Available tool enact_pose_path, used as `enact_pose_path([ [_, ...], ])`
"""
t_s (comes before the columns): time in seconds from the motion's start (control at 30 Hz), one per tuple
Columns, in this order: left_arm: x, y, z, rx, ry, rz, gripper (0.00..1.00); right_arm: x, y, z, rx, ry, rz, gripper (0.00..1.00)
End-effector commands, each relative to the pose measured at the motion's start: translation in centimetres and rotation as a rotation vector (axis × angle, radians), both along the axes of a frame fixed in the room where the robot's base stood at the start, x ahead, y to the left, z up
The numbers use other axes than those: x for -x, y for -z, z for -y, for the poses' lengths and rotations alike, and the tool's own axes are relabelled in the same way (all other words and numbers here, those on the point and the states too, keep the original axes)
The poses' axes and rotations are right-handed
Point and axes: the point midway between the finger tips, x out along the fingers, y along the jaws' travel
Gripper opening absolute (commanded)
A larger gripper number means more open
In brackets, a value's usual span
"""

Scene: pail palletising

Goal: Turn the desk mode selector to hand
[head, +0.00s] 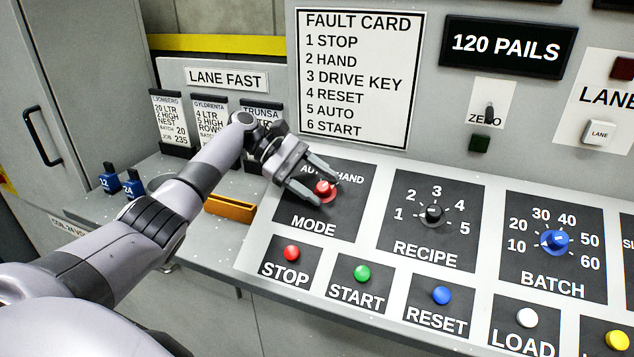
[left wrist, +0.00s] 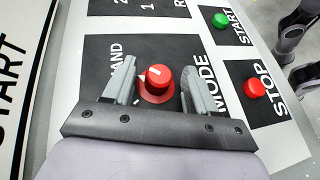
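The mode selector is a red knob (head: 323,188) on a black plate marked MODE, with AUTO and HAND above it. My left gripper (head: 338,191) is over this plate with its fingers spread and partly covers the lettering. In the left wrist view the red knob (left wrist: 158,78) sits between the two open fingers of my left gripper (left wrist: 161,82), with a gap on each side. A small white mark shows on the knob; I cannot tell surely which label it faces. HAND shows beside one finger; AUTO is hidden there. My right gripper is not seen in the head view.
The red STOP button (head: 291,253), green START button (head: 362,273) and blue RESET button (head: 441,295) lie just below. The recipe knob (head: 433,213) and blue batch knob (head: 555,241) are to the right. An upright fault card (head: 358,75) and lane cards (head: 212,118) stand behind.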

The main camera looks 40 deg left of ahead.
Motion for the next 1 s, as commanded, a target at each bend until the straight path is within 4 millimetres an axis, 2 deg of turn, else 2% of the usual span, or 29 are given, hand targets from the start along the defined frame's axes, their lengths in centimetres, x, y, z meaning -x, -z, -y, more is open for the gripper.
enact_pose_path([
  [0.23, 0.1, -0.2, -0.5, 0.001, -0.001, 0.001, 0.57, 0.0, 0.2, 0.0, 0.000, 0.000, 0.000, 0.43],
  [0.5, 1.0, -2.3, -4.1, 0.001, -0.004, 0.003, 0.57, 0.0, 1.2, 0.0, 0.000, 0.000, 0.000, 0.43],
  [0.7, 1.5, -3.3, -5.8, 0.000, -0.001, 0.001, 0.57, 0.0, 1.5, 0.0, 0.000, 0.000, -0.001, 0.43],
  [1.0, 1.6, -3.5, -6.1, 0.000, 0.000, 0.000, 0.57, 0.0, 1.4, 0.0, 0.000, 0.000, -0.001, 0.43],
])
